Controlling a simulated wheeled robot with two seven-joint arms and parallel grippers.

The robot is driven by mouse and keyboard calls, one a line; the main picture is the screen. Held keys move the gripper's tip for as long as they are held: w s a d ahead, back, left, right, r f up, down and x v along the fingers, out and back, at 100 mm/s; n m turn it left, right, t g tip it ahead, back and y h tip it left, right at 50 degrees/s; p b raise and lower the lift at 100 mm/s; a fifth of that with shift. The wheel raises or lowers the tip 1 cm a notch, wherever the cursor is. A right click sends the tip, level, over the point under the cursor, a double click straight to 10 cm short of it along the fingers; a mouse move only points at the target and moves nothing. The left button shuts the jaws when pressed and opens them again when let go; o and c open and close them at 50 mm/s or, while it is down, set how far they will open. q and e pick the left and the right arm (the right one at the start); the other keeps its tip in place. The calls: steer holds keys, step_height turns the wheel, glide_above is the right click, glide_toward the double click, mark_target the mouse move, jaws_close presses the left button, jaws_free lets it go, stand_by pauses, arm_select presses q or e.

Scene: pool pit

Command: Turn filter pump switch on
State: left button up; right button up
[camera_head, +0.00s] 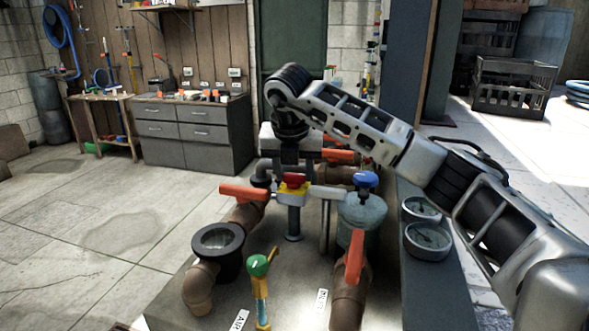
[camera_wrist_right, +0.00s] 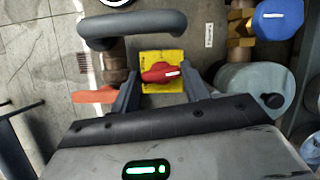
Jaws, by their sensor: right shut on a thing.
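The filter pump switch is a red rotary knob (camera_head: 293,181) on a yellow plate (camera_head: 291,195), in the middle of the head view among the pipes. In the right wrist view the red knob (camera_wrist_right: 160,73) sits on the yellow plate (camera_wrist_right: 175,56), with its white mark pointing right. My right gripper (camera_head: 289,169) points down over the switch. In the wrist view its two fingers (camera_wrist_right: 161,82) stand at either side of the yellow plate, shut on the switch. The exact contact is hard to see. My left gripper is not in view.
Orange-handled valves (camera_head: 243,193), a blue knob (camera_head: 366,180) and a green-topped valve (camera_head: 258,265) surround the switch. Two round gauges (camera_head: 428,240) lie to the right. In the wrist view a grey curved bar (camera_wrist_right: 132,28) crosses above the fingers. Open floor lies left.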

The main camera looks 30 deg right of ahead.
steer(key=shift+w+r+m+g, duration=0.1)
steer(key=shift+m+g, duration=0.2)
steer(key=shift+m, duration=0.6)
steer(key=shift+h, duration=0.3)
steer(key=o, duration=1)
steer(key=shift+a, duration=0.1)
